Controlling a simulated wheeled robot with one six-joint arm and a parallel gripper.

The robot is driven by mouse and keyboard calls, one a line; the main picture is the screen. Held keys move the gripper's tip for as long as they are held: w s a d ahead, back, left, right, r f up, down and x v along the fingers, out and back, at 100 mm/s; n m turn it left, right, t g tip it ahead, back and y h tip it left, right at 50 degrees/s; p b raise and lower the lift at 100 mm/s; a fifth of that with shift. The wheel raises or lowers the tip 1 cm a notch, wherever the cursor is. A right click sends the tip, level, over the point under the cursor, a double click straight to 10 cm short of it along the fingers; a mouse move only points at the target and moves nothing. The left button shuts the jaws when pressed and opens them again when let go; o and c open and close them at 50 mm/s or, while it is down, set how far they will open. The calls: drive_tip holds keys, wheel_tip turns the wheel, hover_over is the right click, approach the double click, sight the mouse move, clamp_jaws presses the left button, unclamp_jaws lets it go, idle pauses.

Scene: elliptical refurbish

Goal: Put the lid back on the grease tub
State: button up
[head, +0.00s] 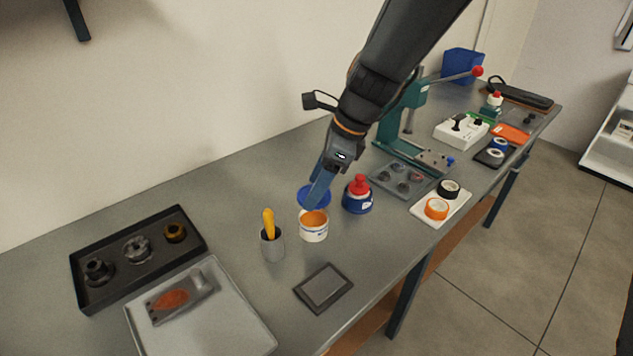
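The grease tub (313,234) is a small white tub standing upright and open on the grey bench, with orange grease showing inside. The round blue lid (304,192) is just behind the tub in the picture, partly hidden by my gripper. My gripper (315,203) points down from above, its fingers in front of the lid and close to the tub's back rim. I cannot tell whether the fingers touch the lid, whether the lid lies on the bench, or how far apart the fingertips are.
A blue red-topped container (358,200) stands close right of the tub. A grey cup (272,247) with a yellow-handled tool stands close left. A dark flat pad (323,288) lies in front. A green press (400,118) stands behind right; a black tray (98,297) lies left.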

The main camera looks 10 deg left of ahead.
drive_tip(key=shift+f+b, duration=1.7)
drive_tip(key=shift+b, duration=0.05)
drive_tip(key=shift+f+b, duration=0.4)
drive_tip(key=shift+f, duration=0.65)
drive_tip(key=shift+a+r+p, duration=0.1)
drive_tip(key=shift+p, duration=0.65)
drive_tip(key=shift+f+p, duration=0.2)
drive_tip(key=shift+p, duration=0.35)
idle(0.9)
drive_tip(key=o, duration=1.5)
drive_tip(key=shift+o, duration=0.2)
drive_tip(key=shift+r, duration=0.15)
